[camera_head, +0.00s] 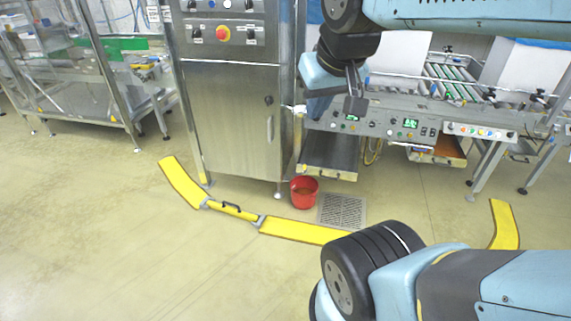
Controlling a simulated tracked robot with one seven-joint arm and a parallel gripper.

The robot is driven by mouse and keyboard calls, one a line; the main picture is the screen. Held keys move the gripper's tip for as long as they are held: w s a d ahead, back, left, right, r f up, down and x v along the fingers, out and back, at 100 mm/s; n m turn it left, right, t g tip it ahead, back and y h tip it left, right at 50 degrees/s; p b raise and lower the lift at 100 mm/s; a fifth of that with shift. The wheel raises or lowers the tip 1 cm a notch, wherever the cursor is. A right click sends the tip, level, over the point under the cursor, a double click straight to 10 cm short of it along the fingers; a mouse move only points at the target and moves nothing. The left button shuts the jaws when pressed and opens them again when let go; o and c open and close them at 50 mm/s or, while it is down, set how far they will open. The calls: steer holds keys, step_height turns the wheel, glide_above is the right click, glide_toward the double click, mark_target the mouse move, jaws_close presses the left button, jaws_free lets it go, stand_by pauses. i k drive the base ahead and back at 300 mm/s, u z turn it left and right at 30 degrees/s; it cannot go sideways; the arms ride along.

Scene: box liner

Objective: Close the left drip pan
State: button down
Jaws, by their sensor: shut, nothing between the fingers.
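The left drip pan (328,153) is a flat, dark grey metal tray low under the machine's control panel. It sticks out toward me, with a lighter front edge. The right drip pan (437,156) is a brownish tray under the same machine and shows less of its length. My gripper (355,104) hangs in front of the control panel, above the left pan in the picture. Its dark fingers are shut and empty. It appears apart from the pan; the exact depth between them is hard to tell. The pan's rear end is hidden under the machine.
A red bucket (304,192) stands on the floor by the left pan, next to a floor grate (342,210). A steel cabinet (233,118) stands left. Yellow floor strips (300,230) cross in front. Open floor lies at the lower left.

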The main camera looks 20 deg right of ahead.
mark_target(327, 155)
steer(key=u, duration=0.2)
steer(key=i, duration=1.05)
steer(key=z, duration=1.3)
steer(key=k, duration=0.9)
steer(key=z, duration=0.15)
steer(key=i, duration=0.75)
